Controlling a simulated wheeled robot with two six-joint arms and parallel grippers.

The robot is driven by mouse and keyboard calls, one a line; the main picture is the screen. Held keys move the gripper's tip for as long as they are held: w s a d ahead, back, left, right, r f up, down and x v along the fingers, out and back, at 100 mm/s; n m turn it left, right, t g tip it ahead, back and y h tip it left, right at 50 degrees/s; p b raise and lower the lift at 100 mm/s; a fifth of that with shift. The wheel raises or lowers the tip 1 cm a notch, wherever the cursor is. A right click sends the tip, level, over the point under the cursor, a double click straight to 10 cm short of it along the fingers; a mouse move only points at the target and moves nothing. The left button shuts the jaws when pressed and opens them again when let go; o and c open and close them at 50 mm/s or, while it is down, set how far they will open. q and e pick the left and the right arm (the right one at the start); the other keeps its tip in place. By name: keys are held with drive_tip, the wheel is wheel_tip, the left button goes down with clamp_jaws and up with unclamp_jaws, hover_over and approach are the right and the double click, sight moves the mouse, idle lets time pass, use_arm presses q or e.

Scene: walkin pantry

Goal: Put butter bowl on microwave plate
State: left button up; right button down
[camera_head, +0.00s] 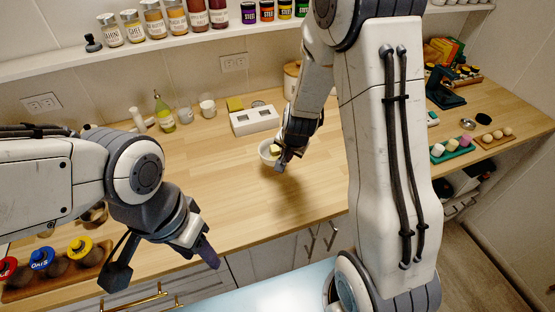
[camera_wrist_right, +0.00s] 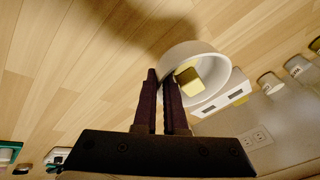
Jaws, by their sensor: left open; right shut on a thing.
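The white butter bowl (camera_head: 265,153), with a yellow block of butter (camera_head: 275,149) in it, is at the counter's middle. My right gripper (camera_head: 283,160) is shut on the bowl's near side. In the right wrist view the fingers (camera_wrist_right: 167,85) close together on the rim of the bowl (camera_wrist_right: 212,60), and the butter (camera_wrist_right: 188,80) shows inside. I cannot tell whether the bowl touches the counter. My left gripper (camera_head: 163,265) is open and empty, in front of the counter's edge. No microwave plate can be made out.
The wooden counter (camera_head: 200,180) is clear left of the bowl. A white box with dark windows (camera_head: 254,120) stands just behind it. Bottles and cups stand at the back left. A board with colored-lid jars (camera_head: 62,268) is at the left; trays of small items (camera_head: 452,150) are at the right.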

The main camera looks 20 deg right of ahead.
sight(278, 176)
drive_tip(key=shift+w+a+f, duration=0.25)
drive_tip(key=shift+a+f, duration=0.1)
drive_tip(key=shift+a, duration=0.15)
drive_tip(key=shift+w+a+f, duration=0.25)
drive_tip(key=shift+a+f, duration=0.05)
drive_tip(key=shift+a, duration=0.2)
drive_tip(key=shift+a+f, duration=0.15)
drive_tip(key=shift+f, duration=0.15)
drive_tip(key=shift+w+f+b, duration=0.1)
drive_tip(key=shift+f+b, duration=0.2)
drive_tip(key=shift+f, duration=1.6)
drive_tip(key=shift+f, duration=0.15)
drive_tip(key=c, duration=1)
unclamp_jaws()
